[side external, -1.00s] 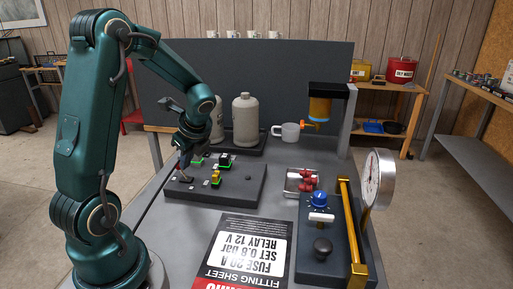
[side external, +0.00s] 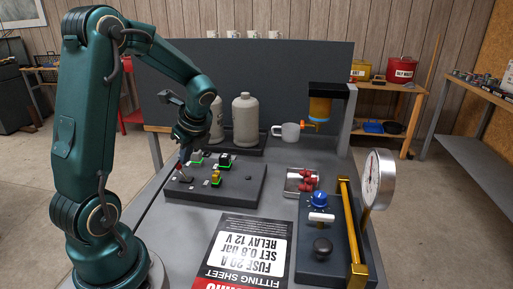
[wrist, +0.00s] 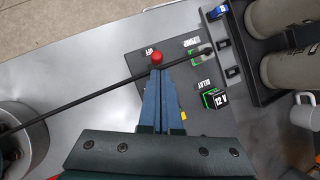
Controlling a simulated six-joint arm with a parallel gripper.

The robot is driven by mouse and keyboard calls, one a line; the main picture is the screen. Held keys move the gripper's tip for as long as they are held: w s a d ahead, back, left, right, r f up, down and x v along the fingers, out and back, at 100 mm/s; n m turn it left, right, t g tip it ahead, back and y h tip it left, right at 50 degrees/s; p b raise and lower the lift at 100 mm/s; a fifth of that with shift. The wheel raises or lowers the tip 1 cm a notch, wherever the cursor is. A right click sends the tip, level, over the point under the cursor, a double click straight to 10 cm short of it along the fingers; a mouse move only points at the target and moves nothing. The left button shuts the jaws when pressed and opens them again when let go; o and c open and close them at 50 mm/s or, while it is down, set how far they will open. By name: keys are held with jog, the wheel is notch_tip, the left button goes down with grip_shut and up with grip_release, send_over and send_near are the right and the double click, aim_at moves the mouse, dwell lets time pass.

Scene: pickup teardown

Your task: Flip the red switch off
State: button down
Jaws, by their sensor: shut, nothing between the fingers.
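The red switch has a round red knob (wrist: 157,57), seen in the wrist view close to a label that seems to read OFF. In the side view the red knob (side external: 178,165) is small, at the left part of the dark panel (side external: 245,192). My gripper (wrist: 158,70) is shut and empty, its blue fingertips right at the near side of the knob. I cannot tell whether they touch it. In the side view my gripper (side external: 183,155) points down over the panel's left end. The lever below the knob is mostly hidden.
A thin black rod or cable (wrist: 80,92) crosses past the switch. A green-edged relay (wrist: 214,99) and a fuse block sit on the panel. Two grey bottles (side external: 246,120) stand behind it in a dark tray. A gauge (side external: 379,178) and blue-knobbed unit are at right.

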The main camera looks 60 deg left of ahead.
jog(key=s+v, duration=0.1)
jog(key=v, duration=1.2)
jog(key=shift+w+d, duration=0.15)
jog(key=shift+d, duration=0.1)
jog(key=shift+f, duration=0.1)
jog(key=s+d+f+n+t+h, duration=0.2)
jog(key=d+n+t+h, duration=0.1)
jog(key=d+n, duration=0.4)
jog(key=s+d+f+n+t+h, duration=0.2)
jog(key=d+n, duration=0.4)
jog(key=d, duration=0.4)
jog(key=shift+s+d+f+n+t+h, duration=0.2)
jog(key=shift+s+n+t+h, duration=0.2)
jog(key=shift+s+t+h, duration=0.25)
jog(key=shift+a, duration=0.1)
